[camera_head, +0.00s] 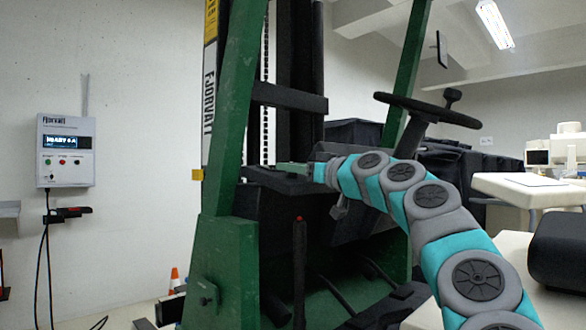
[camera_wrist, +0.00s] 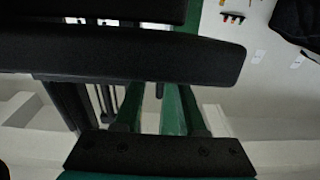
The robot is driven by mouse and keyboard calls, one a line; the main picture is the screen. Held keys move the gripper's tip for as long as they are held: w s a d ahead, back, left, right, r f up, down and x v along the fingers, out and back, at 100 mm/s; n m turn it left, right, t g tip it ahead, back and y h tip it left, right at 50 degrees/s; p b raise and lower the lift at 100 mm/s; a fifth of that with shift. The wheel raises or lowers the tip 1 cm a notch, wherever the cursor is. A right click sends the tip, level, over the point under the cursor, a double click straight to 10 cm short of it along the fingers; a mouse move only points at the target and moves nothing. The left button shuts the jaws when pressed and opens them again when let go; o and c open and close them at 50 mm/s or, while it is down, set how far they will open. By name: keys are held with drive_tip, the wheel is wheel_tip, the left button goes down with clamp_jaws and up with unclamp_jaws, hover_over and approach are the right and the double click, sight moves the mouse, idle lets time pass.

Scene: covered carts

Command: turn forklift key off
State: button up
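The green forklift (camera_head: 225,265) stands in the middle of the head view, with its black steering wheel (camera_head: 428,108) at the right. I cannot make out the key in either view. My teal and grey arm comes in from the lower right, and my gripper (camera_head: 292,168) points left at the black dash area below the mast's crossbar. In the wrist view my gripper (camera_wrist: 160,92) shows two green fingers with a gap between them, with nothing visibly held. A black bar (camera_wrist: 120,55) crosses the wrist view and seems to hide the fingertips.
A black lever with a red tip (camera_head: 300,255) stands below my gripper. A grey control box (camera_head: 66,150) with a lit display hangs on the left wall. A white table (camera_head: 530,188) and a black cushioned block (camera_head: 560,250) are at the right.

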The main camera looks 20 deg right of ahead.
drive_tip(key=b+v, duration=0.1)
drive_tip(key=v, duration=0.6)
drive_tip(key=shift+s+b, duration=0.4)
drive_tip(key=shift+d+f, duration=0.1)
drive_tip(key=shift+d, duration=0.05)
